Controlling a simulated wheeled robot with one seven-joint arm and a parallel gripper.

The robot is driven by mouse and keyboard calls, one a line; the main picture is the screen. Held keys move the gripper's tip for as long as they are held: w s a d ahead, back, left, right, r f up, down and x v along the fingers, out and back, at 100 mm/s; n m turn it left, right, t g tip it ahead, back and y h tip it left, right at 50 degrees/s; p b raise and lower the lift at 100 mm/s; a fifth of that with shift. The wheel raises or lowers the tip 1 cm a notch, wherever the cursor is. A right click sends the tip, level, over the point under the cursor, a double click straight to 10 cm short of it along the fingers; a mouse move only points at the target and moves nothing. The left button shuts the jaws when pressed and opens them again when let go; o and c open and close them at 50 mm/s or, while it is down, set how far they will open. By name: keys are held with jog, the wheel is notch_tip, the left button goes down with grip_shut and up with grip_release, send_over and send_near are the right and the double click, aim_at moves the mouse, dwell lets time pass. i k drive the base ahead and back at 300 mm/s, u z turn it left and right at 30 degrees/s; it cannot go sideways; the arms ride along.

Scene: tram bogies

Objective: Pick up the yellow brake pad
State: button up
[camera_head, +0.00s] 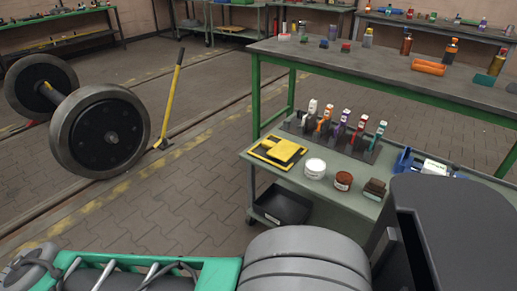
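A yellow brake pad (286,150) lies flat at the left end of the lower green-grey workbench shelf. It is part of a small yellow-and-black group there; the parts overlap and I cannot tell clearly where one ends. Nothing touches it from above. Large grey parts of my own arm fill the bottom centre and lower right, apart from the pad. No gripper fingers show in the frame.
Next to the pad stand a white-lidded tin (315,168), a brown tin (343,181) and a dark brown block (374,189). A wheelset (98,132) stands left on open paving.

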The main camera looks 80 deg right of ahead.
aim_at(284, 151)
jog(key=z, duration=0.3)
jog(key=i, duration=0.85)
jog(key=z, duration=1.05)
jog(key=i, duration=0.5)
jog(key=z, duration=0.4)
